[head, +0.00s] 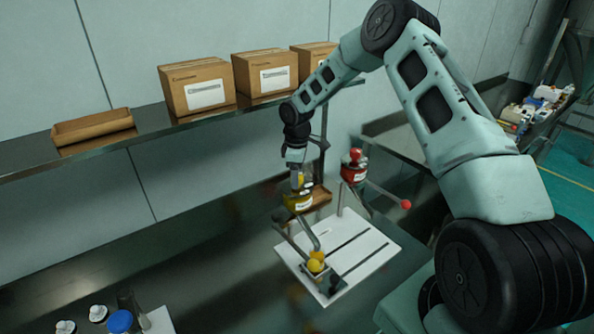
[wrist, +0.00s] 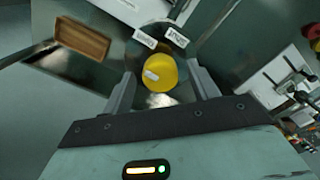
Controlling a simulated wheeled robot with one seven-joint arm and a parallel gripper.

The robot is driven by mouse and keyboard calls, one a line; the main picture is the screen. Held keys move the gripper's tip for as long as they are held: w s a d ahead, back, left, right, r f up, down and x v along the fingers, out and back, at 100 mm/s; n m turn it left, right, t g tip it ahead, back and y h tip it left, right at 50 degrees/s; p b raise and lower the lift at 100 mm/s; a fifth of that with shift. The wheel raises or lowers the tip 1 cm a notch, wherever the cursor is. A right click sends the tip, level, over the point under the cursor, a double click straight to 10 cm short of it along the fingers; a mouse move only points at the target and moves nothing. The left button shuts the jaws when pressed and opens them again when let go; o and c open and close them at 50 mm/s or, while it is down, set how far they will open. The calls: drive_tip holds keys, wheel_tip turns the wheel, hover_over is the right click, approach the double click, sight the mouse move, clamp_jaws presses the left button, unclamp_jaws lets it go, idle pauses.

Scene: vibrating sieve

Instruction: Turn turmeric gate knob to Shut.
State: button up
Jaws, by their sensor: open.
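The yellow turmeric gate knob (wrist: 160,74) is round with a pale bar-shaped mark pointing to its left in the wrist view. My gripper (wrist: 161,82) is open, with one finger on each side of the knob. I cannot tell whether the fingers touch it. In the head view, my gripper (head: 299,174) points down over the yellow gate unit (head: 298,203), and the knob is mostly hidden by the fingers.
A red gate unit (head: 354,174) with a red knob stands close to the right. A lever with a red ball (head: 406,204) sticks out beside it. A yellow ball (head: 316,263) is over the white base plate (head: 375,238). Boxes (head: 195,87) sit on the shelf behind.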

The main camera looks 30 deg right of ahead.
drive_tip(key=shift+f, duration=0.25)
drive_tip(key=c, duration=1)
